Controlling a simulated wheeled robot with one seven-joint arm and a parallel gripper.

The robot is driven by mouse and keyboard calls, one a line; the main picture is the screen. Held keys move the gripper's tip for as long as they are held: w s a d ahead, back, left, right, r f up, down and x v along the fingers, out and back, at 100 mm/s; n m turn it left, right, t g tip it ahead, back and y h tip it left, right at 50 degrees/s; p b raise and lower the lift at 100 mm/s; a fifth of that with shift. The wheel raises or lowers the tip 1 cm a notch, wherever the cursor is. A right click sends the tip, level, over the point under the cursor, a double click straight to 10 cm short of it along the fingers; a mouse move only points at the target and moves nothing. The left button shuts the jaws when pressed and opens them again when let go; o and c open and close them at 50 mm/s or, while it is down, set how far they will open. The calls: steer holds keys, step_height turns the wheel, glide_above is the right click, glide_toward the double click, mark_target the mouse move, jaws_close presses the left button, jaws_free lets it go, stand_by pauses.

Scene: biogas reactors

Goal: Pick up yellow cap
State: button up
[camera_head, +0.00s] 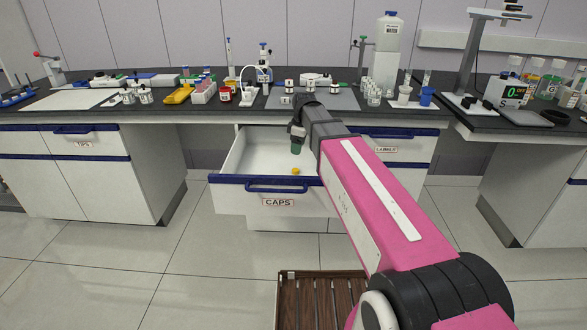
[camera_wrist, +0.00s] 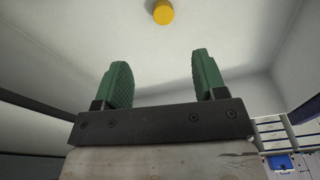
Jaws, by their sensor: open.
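The yellow cap (camera_head: 295,171) lies inside the open drawer labelled CAPS (camera_head: 247,203), close to its front wall. In the wrist view the yellow cap (camera_wrist: 163,12) shows at the top edge, ahead of the fingers and apart from them. My gripper (camera_wrist: 160,82) is open and empty, with its two green fingers spread apart. In the head view my gripper (camera_head: 296,148) hangs over the drawer, above the cap. My arm hides the right part of the drawer.
The drawer's blue handle (camera_head: 262,184) sticks out in front. A brown slatted tray (camera_head: 290,300) is below at the front. The floor at left is clear.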

glide_above(295, 170)
steer(key=f, duration=0.5)
steer(key=shift+w+d+f, duration=0.2)
steer(key=shift+w+d, duration=0.1)
steer(key=shift+w, duration=0.05)
steer(key=shift+s+a+f, duration=0.1)
steer(key=shift+f, duration=1.2)
steer(key=shift+s+a+f, duration=0.1)
steer(key=shift+f, duration=1.2)
steer(key=c, duration=1)
